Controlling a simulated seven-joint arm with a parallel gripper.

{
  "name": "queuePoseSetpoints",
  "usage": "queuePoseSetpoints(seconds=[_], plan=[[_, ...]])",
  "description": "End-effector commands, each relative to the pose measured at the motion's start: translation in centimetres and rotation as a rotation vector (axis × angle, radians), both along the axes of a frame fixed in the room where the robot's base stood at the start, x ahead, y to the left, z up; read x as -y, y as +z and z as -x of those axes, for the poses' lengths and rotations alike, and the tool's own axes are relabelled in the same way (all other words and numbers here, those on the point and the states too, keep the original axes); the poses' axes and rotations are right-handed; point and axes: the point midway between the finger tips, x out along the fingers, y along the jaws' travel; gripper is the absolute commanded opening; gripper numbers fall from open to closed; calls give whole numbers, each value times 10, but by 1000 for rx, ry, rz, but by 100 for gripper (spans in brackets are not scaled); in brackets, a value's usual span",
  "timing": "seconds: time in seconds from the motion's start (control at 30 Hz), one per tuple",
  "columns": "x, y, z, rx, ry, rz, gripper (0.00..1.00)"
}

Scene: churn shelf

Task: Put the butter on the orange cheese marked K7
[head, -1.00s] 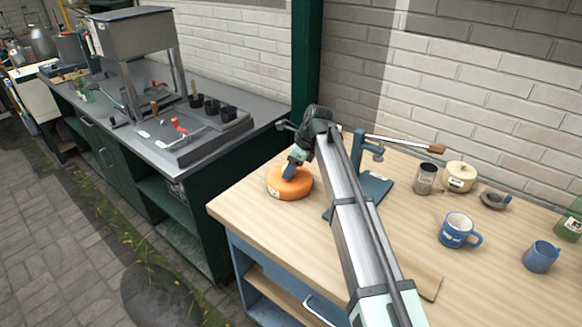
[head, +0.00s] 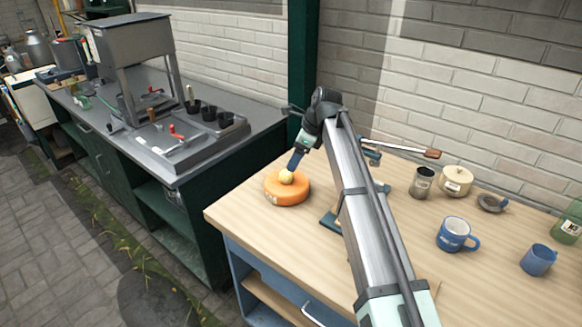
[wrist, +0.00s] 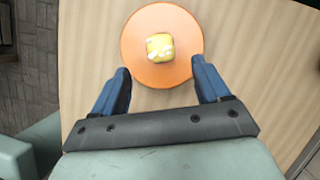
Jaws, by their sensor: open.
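The orange cheese (head: 287,190) is a flat round wheel near the left corner of the wooden table. A pale label shows on its side, but its marking is too small to read. The yellow butter (head: 286,176) rests on top of the cheese. In the wrist view the butter (wrist: 160,47) sits near the middle of the cheese's top (wrist: 137,67), with pale patches on it. My gripper (head: 293,164) is above the cheese, its blue fingers apart and empty. In the wrist view the open fingers (wrist: 161,80) stand clear of the butter.
A cream lidded pot (head: 455,181), a grey tin (head: 422,183), a blue mug (head: 456,234) and a blue cup (head: 538,260) stand on the table (head: 390,250) at right. A brown-handled lever (head: 400,148) reaches across behind my arm. The grey bench (head: 120,110) stands at left.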

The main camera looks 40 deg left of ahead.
Motion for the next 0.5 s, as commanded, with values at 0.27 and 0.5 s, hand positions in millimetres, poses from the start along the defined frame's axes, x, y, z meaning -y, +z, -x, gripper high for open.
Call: queuePoseSetpoints(seconds=[0.27,0.5], plan=[[13,35,-6,1,-1,-2,76],[17,44,-7,0,0,0,76]])
